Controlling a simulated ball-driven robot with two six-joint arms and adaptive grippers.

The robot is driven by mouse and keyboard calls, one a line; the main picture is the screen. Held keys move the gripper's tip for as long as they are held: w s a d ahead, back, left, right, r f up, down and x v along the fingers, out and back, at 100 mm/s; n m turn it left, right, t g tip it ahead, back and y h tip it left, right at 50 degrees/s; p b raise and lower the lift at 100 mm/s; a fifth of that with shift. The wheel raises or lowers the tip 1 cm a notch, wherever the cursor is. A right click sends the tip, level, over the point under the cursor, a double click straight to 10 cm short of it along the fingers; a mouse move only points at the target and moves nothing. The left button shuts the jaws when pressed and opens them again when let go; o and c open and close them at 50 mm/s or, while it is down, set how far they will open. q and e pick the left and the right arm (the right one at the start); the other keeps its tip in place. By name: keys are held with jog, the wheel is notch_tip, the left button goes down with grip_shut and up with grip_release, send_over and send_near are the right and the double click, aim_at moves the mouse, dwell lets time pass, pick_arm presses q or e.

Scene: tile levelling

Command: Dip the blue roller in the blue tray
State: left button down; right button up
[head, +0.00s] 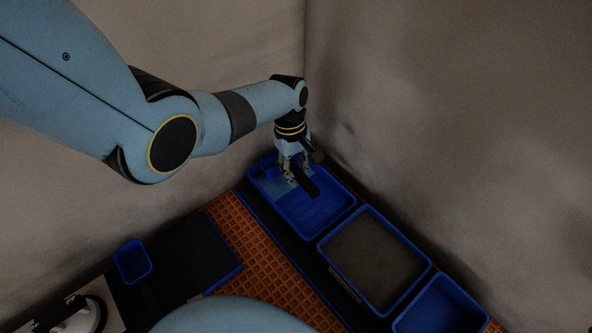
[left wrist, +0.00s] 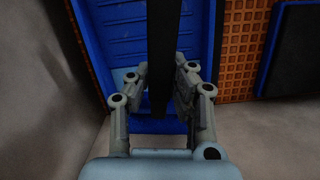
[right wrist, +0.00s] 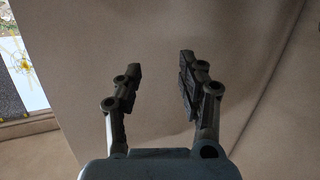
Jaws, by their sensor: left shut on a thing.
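The blue tray (head: 325,212) stands in the far corner of the bench, ribbed inside, with a lighter patch at its far left. My left gripper (head: 292,178) is over the far part of this tray, shut on a long black bar (head: 305,186). In the left wrist view the bar (left wrist: 163,40) runs away from between the fingers (left wrist: 162,82) over the tray (left wrist: 118,40). I cannot make out a blue roller head, nor whether the held tool touches the tray. My right gripper (right wrist: 160,68) is open and empty, facing a plain wall.
A blue-rimmed tray of grey-brown material (head: 378,258) and another blue tray (head: 440,308) stand to the near right. A small blue container (head: 133,262) is by a black mat (head: 195,258) at left. Orange grid (head: 255,240) lies between. Walls close in behind the tray.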

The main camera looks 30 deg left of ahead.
pick_arm(q)
notch_tip(320, 180, up, 2)
jog(key=shift+p, duration=0.8)
jog(key=shift+w+r+p, duration=0.15)
jog(key=shift+r+p, duration=0.4)
jog(key=shift+r, duration=0.15)
jog(key=shift+r+p, duration=0.3)
jog(key=shift+r, duration=0.2)
pick_arm(e)
jog(key=s+d+f+m+g+h, duration=0.1)
jog(key=s+f+g, duration=0.4)
jog(key=f+g, duration=0.1)
jog(key=shift+s+f+g, duration=0.25)
jog(key=shift+g, duration=0.25)
